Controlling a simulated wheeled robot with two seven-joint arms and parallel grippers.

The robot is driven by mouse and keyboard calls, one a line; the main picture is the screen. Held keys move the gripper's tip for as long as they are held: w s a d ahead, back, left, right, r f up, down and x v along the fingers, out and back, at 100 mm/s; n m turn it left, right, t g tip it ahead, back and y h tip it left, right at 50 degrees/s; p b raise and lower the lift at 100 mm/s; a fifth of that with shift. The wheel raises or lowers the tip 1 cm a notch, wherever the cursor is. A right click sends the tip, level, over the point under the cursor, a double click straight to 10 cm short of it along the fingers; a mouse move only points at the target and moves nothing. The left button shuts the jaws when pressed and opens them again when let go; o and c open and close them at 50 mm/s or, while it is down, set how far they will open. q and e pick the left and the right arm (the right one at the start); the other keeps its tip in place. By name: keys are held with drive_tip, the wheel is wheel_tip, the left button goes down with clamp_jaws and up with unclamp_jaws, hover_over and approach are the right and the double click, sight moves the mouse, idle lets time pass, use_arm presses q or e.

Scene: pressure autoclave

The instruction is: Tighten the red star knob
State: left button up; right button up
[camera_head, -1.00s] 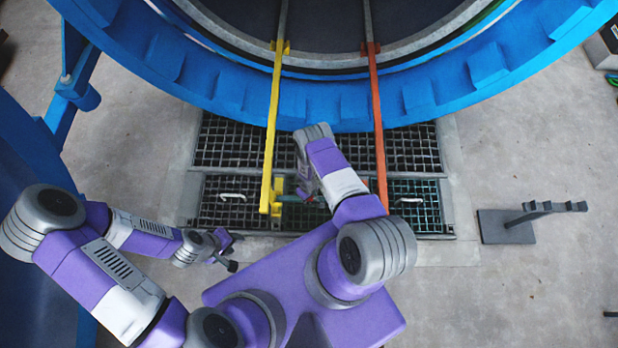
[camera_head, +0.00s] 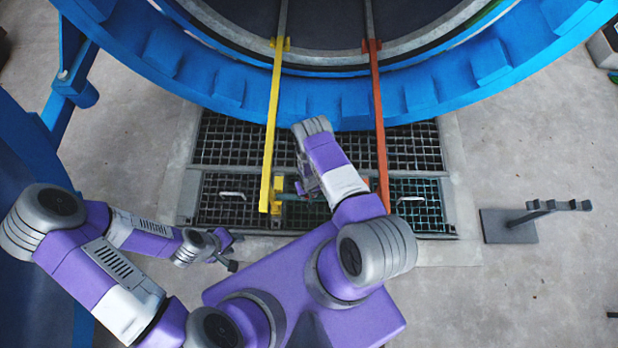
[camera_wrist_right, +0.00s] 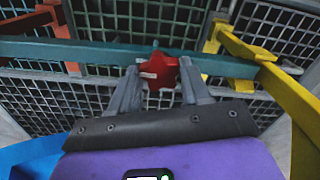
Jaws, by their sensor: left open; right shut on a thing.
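The red star knob (camera_wrist_right: 158,70) sits in front of a teal crossbar (camera_wrist_right: 100,52) in the right wrist view. My right gripper (camera_wrist_right: 159,82) has a finger on each side of the knob and is shut on it. In the head view, my right arm hides the knob and most of the right gripper. My left gripper (camera_head: 228,252) is open and empty at the lower left, well apart from the knob.
A yellow rail (camera_head: 271,140) and an orange-red rail (camera_head: 380,130) run from the blue autoclave ring (camera_head: 235,90) over floor grating (camera_head: 415,150). A dark stand (camera_head: 510,226) is at the right. The concrete floor around it is clear.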

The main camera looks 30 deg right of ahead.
drive_tip(key=o, duration=1.1)
drive_tip(key=shift+c, duration=0.2)
wheel_tip(320, 180, up, 8)
drive_tip(key=p, duration=0.3)
drive_tip(key=shift+f, duration=0.2)
drive_tip(key=s+a+r+y+p, duration=0.1)
drive_tip(key=s+a+r, duration=0.2)
drive_tip(key=r, duration=0.5)
drive_tip(key=s+a+r+y+p, duration=0.1)
drive_tip(key=s+a+r, duration=0.3)
drive_tip(key=r, duration=0.4)
drive_tip(key=s+a+r+y+p, duration=0.1)
drive_tip(key=s+a+r+y, duration=0.1)
drive_tip(key=a+r, duration=0.4)
wheel_tip(320, 180, up, 3)
drive_tip(key=shift+s+f+t, duration=0.2)
drive_tip(key=shift+s+t, duration=0.1)
drive_tip(key=shift+s, duration=0.35)
